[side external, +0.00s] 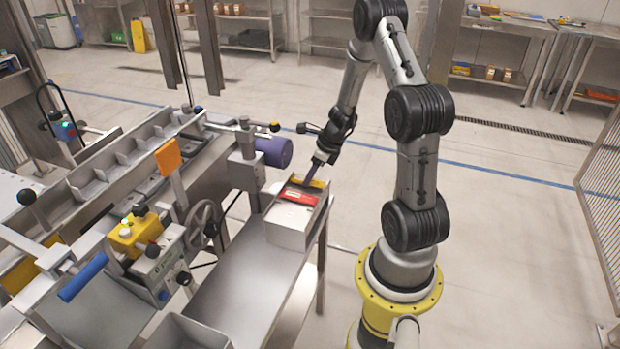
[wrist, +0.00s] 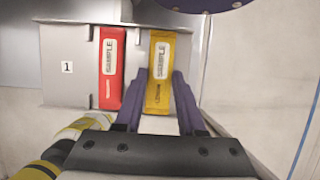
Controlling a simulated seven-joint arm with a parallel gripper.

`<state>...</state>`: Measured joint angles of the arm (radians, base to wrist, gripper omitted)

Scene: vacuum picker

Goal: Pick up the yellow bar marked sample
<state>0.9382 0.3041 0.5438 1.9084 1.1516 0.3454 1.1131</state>
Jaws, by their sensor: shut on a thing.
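The yellow bar (wrist: 162,60), marked SAMPLE, lies at the right of a metal tray (wrist: 65,88) in the wrist view. It also shows at the far end of the tray in the side view (side external: 317,184). My gripper (wrist: 167,84) has its two purple fingers along the bar's left and right sides, shut on its lower part. In the side view my gripper (side external: 308,181) reaches down into the tray from above. The bar still appears to be within the tray; whether it is lifted at all I cannot tell.
A red bar (wrist: 110,68), also marked SAMPLE, lies just left of the yellow one. The tray (side external: 287,237) stands at the end of a metal table (side external: 235,295). A machine with levers and a handwheel (side external: 201,225) stands to the left, with a purple cylinder (side external: 274,152) close by.

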